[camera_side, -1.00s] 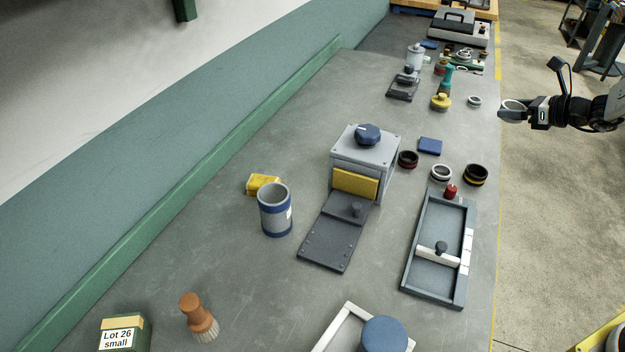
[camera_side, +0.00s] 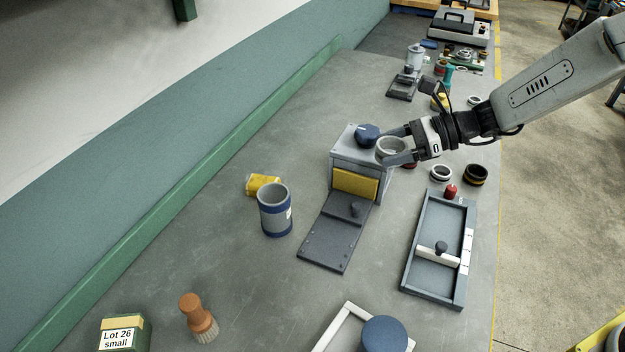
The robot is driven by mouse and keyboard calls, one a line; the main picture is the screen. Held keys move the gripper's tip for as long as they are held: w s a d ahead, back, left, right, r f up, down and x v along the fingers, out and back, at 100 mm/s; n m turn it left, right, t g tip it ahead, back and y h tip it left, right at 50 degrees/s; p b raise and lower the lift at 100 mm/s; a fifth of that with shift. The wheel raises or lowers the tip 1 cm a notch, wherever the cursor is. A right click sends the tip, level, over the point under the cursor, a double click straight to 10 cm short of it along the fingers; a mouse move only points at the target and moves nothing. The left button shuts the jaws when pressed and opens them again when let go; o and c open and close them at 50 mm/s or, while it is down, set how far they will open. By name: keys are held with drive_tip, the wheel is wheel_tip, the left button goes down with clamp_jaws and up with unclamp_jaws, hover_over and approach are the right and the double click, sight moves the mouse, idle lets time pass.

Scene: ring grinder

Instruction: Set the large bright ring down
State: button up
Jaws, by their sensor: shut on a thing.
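My gripper (camera_side: 392,148) reaches in from the right and is shut on the large bright ring (camera_side: 391,147). The ring is pale silver and lies roughly level between the fingers. In the picture it overlaps the right top edge of the grey box-shaped grinder (camera_side: 347,146), just right of its blue knob (camera_side: 367,135). I cannot tell its exact height, but it looks raised above the bench. Another bright ring with a dark inside (camera_side: 441,173) and a dark ring with a yellow band (camera_side: 476,174) lie on the bench below my arm. A dark red ring (camera_side: 409,164) is mostly hidden behind my gripper.
A tray with a white slider (camera_side: 413,282) lies at the right front, with a red knob (camera_side: 451,191) at its far end. A grey-blue cup (camera_side: 275,212) and a yellow block (camera_side: 262,184) stand left of the grinder.

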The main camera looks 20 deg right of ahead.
drive_tip(key=s+a+n+g, duration=0.8)
drive_tip(key=s+a+g, duration=0.1)
drive_tip(key=s+a, duration=1)
drive_tip(key=shift+y, duration=0.3)
drive_tip(key=f, duration=0.1)
drive_tip(key=a+f, duration=0.1)
drive_tip(key=f, duration=0.1)
drive_tip(key=w+f, duration=0.1)
drive_tip(key=f, duration=0.1)
drive_tip(key=shift+w+a, duration=0.1)
drive_tip(key=shift+a, duration=0.05)
drive_tip(key=w+a+f, duration=0.8)
drive_tip(key=w, duration=0.1)
drive_tip(key=shift+w+a+f, duration=0.45)
drive_tip(key=shift+w+f, duration=0.1)
drive_tip(key=shift+f, duration=0.05)
